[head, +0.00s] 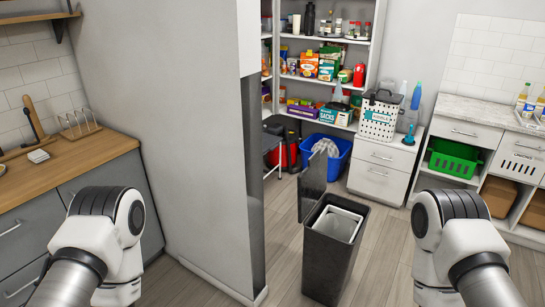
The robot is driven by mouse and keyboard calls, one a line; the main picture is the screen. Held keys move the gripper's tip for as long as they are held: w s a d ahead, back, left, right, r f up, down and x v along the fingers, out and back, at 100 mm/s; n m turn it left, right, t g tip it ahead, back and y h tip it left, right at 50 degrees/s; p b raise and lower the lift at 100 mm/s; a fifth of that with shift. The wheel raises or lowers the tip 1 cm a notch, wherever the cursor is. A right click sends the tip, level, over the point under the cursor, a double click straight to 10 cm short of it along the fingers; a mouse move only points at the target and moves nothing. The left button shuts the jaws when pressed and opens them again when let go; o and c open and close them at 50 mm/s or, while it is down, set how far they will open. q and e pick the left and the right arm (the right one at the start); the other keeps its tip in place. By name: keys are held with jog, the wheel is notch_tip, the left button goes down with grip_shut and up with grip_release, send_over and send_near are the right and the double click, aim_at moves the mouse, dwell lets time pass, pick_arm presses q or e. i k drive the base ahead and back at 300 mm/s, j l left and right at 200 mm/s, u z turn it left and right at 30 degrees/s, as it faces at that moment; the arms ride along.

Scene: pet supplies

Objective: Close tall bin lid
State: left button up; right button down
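The tall bin (322,268) is dark grey and stands upright on the floor, right of the end of the wall. Its top is open and a white inner rim or liner (340,222) shows inside. A dark flat panel (312,188) stands nearly upright at the bin's back left edge; it looks like the lid, raised open, though its hinge is hard to make out. My left and right arms show only as white and grey links at the lower left and lower right, well apart from the bin. Neither gripper's fingers are in view.
A wall (185,140) ends just left of the bin. A blue tub (330,152) with a grey mop-like thing stands behind the panel. A white drawer unit (379,172) and stocked shelves (325,82) are at the back. Bare floor lies right of the bin.

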aim_at(312, 182)
jog(key=i+l+u, duration=0.25)
jog(key=u, duration=0.15)
jog(key=i+l+u, duration=0.2)
jog(key=l+u, duration=0.2)
jog(key=i+l+u, duration=0.15)
jog(key=l+u, duration=0.2)
